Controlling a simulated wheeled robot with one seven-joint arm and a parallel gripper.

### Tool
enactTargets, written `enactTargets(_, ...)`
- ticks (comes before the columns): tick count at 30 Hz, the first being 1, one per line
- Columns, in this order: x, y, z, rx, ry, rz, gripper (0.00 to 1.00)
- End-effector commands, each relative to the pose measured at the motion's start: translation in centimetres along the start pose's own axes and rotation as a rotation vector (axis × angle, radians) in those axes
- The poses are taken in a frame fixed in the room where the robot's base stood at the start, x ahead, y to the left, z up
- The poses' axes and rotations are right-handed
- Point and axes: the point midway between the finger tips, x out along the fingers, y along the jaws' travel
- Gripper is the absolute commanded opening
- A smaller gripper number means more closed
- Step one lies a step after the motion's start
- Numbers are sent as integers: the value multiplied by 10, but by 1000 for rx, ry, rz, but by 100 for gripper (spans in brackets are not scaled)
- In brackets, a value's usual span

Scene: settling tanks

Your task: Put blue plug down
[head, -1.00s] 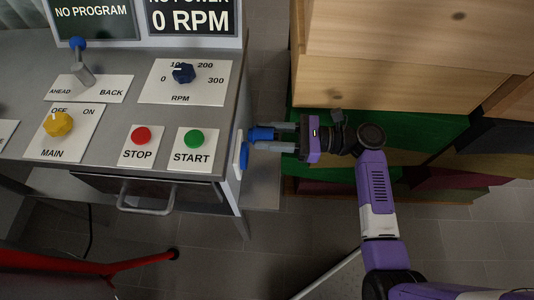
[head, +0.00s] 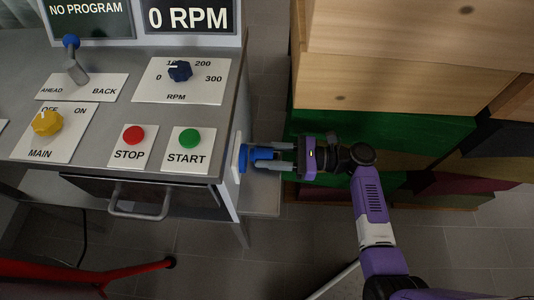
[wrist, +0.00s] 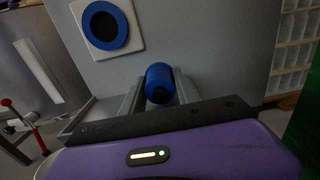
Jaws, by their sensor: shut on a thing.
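The blue plug (head: 262,153) is held in my gripper (head: 273,156) beside the right side of the control desk. The fingers are shut on it; in the wrist view the plug (wrist: 159,83) sits between the two finger bars (wrist: 160,88). The blue ring socket on a white plate (head: 242,158) is on the desk's side. In the wrist view its dark centre (wrist: 105,27) shows uncovered, above and left of the plug. In the head view the plug overlaps the socket's edge; I cannot tell the exact gap.
The control desk has a green START button (head: 190,138), a red STOP button (head: 133,134), a yellow MAIN knob (head: 47,122) and a lever (head: 74,60). Wooden crates (head: 400,60) and a green one (head: 430,134) stand close to my arm. A red bar (head: 120,272) crosses the lower left.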

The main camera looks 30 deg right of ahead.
Motion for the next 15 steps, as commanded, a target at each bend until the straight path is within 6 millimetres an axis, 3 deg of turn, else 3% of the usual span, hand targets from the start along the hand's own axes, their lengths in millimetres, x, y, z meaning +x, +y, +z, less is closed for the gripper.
enactTargets(14,0,0,-11,0,0,0,0)
enactTargets(15,0,0,-12,1,1,0,40)
